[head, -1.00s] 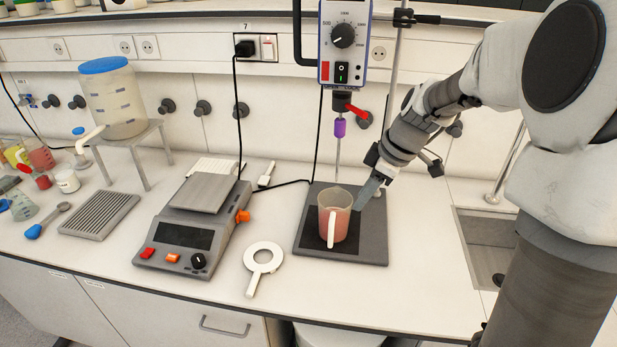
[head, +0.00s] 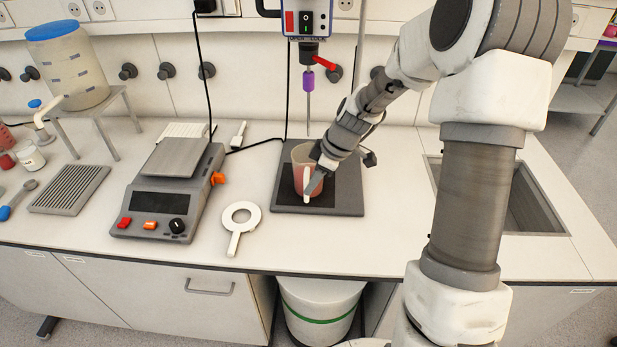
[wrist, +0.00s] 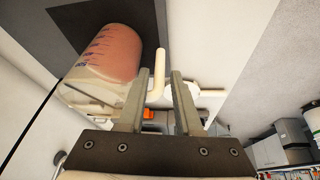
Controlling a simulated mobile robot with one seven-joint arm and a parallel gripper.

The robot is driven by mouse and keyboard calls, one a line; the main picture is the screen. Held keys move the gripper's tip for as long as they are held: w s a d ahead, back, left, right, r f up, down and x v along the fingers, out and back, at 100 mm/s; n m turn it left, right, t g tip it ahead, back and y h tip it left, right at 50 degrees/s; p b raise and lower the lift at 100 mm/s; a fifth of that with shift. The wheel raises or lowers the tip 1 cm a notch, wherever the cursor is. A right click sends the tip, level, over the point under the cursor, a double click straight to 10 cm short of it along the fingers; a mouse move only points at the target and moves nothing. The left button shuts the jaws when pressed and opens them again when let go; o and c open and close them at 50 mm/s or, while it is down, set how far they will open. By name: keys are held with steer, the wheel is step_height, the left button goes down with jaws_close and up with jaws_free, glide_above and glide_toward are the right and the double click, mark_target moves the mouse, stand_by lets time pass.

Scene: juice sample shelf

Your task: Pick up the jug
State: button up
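The jug (head: 301,157) is a clear beaker with a pale handle and pinkish-red liquid, standing upright on the dark stirrer base (head: 343,204). In the wrist view the jug (wrist: 108,52) is at the upper left, its handle (wrist: 158,70) pointing toward my gripper. My gripper (head: 313,183) is at the jug's handle side in the head view and covers part of the jug. In the wrist view my gripper (wrist: 160,82) is open, with the handle showing between its two fingers and a gap on each side. I cannot tell whether a finger touches it.
The overhead stirrer (head: 307,30) with its purple chuck hangs above and behind the jug. A sink (head: 525,200) is to the right. The bench front is clear.

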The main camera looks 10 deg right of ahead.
steer(key=x, duration=0.4)
steer(key=shift+f, duration=0.3)
jaws_close()
steer(key=shift+w+r, duration=0.1)
stand_by(1.0)
